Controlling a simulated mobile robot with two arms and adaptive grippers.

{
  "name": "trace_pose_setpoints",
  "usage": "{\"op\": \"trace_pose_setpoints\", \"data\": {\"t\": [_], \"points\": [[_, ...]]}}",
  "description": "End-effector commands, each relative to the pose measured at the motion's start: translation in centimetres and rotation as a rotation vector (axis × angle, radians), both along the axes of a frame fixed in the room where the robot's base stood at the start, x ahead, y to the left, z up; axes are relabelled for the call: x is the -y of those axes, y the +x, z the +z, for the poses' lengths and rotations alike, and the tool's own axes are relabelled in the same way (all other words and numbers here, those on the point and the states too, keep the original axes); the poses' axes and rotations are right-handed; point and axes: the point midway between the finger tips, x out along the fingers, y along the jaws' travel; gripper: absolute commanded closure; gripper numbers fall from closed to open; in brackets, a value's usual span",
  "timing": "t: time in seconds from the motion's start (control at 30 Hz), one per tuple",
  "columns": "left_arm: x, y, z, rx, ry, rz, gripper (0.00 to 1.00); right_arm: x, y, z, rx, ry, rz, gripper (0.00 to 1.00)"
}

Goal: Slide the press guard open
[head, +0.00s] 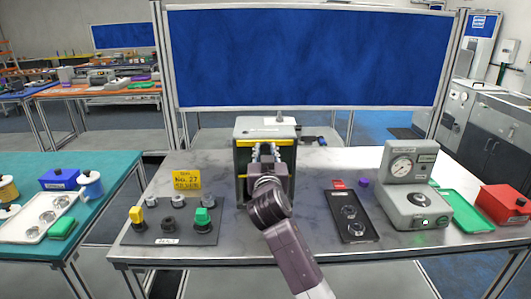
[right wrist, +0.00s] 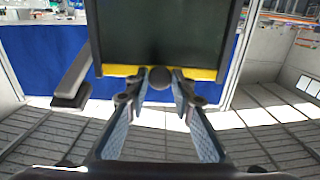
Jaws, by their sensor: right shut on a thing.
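The press (head: 258,123) is a grey box with yellow strips at the back middle of the table. Its guard is a dark panel (right wrist: 165,35) with a yellow lower edge (right wrist: 120,71), close up in the right wrist view. A round dark knob (right wrist: 160,78) sits at the guard's lower edge. My right gripper (head: 265,152) is in front of the press and hides much of its front. In the right wrist view its fingers are shut on the knob, one on each side. My left gripper is in neither view.
A yellow "No. 27" sign (head: 186,180) and a board (head: 150,232) with colored knobs stand to the left. A black tray (head: 358,229) and a grey gauge device (head: 408,190) stand to the right. A grey lever (right wrist: 82,78) juts out beside the guard in the wrist view.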

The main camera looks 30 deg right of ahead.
Motion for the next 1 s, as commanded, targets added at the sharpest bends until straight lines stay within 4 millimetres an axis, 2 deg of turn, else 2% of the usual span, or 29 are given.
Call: {"op": "trace_pose_setpoints", "data": {"t": [0.03,0.07,0.2,0.47,0.63,0.77,1.0], "points": [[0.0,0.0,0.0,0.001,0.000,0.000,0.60,0.0,0.0,0.1,0.002,-0.002,0.000,1.00],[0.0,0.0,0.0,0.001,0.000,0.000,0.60,0.0,0.0,0.1,0.002,-0.001,0.000,0.76],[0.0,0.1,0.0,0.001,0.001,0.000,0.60,0.0,0.0,0.0,0.000,-0.001,0.000,0.61],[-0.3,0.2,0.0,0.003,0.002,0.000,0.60,0.0,0.0,-0.1,-0.001,0.000,0.000,0.60],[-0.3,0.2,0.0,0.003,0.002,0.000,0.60,-0.6,-0.8,-0.2,-0.001,0.001,0.002,0.60],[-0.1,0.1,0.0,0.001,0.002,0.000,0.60,-1.7,-2.6,-0.2,-0.001,0.003,0.001,0.60],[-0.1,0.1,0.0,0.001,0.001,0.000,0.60,-4.3,-6.9,-0.2,0.000,0.004,0.003,0.60]]}}
